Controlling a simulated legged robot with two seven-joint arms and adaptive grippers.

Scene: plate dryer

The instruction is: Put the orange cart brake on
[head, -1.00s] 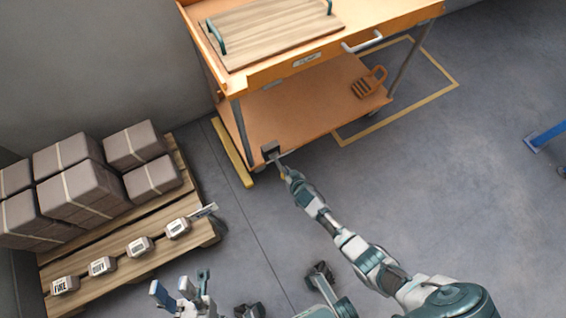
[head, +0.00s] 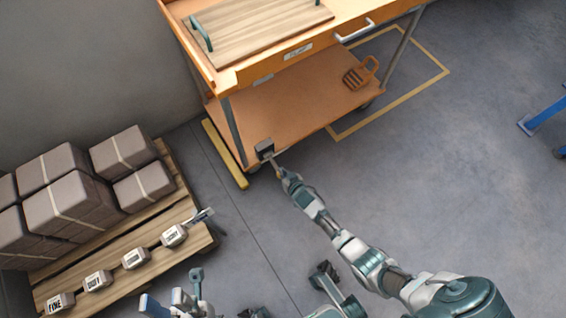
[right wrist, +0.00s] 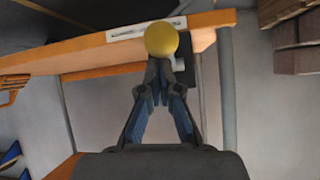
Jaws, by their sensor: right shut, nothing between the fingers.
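The orange cart (head: 290,118) stands at the upper middle of the head view. A dark block (head: 265,149) sits at the front edge of its lower shelf. In the right wrist view a yellow knob (right wrist: 161,40), seemingly the brake's, shows in front of a dark plate (right wrist: 207,68) by an orange edge. My right gripper (head: 278,167) is at the block; in the right wrist view its fingers (right wrist: 158,84) are shut and empty, their tips at the knob. I cannot tell if they touch it. My left gripper (head: 172,292) is open, low in the head view.
A wooden board with green handles (head: 255,35) lies on the cart top. An orange slotted item (head: 358,76) is on the lower shelf. A pallet (head: 198,240) with strapped boxes stands left. A yellow floor strip (head: 225,153) lies beside the cart.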

